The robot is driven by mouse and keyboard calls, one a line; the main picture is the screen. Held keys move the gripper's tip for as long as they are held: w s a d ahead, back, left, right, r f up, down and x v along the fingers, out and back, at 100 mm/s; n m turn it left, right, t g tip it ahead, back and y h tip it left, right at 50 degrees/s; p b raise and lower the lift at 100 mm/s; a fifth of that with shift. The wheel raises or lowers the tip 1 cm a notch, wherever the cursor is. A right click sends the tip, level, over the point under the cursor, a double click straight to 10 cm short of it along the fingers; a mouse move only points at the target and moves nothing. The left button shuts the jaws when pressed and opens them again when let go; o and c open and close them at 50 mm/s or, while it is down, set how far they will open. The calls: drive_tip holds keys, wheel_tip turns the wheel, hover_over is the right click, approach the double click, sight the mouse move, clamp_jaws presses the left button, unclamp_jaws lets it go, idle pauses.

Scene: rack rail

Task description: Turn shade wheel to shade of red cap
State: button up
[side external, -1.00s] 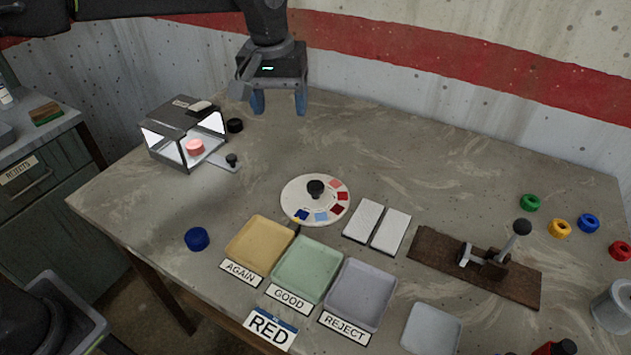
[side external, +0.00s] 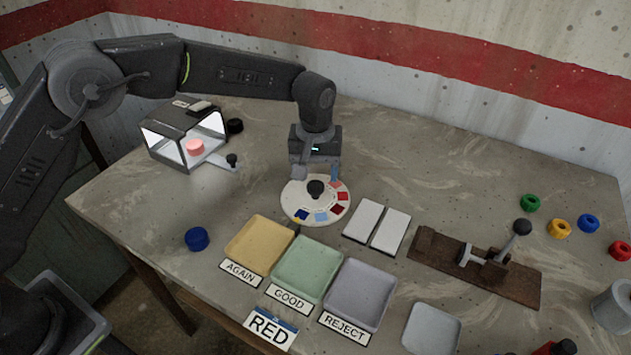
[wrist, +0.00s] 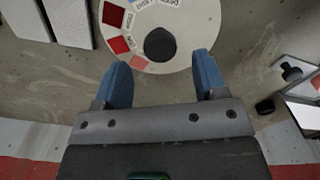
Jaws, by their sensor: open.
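The shade wheel (side external: 297,207) is a white disc with red and blue colour patches near its edge and a black knob (side external: 316,188) at its centre. My gripper (side external: 317,176) is open and empty, at the wheel's back edge. In the wrist view my blue fingertips (wrist: 161,68) are spread apart, with the knob (wrist: 160,44) just beyond them and a pale red patch close to the left finger. A pinkish red cap (side external: 194,146) sits inside the lit box (side external: 168,152) at the back left.
Trays marked AGAIN (side external: 258,243), GOOD (side external: 306,268) and REJECT (side external: 353,294) stand in front of the wheel. Two white plates (side external: 377,226) lie to its right, then a wooden lever fixture (side external: 480,268). A blue cap (side external: 197,239) lies at the left.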

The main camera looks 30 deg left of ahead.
sight(316, 185)
drive_tip(key=shift+f, duration=1.8)
drive_tip(key=shift+c, duration=0.5)
clamp_jaws()
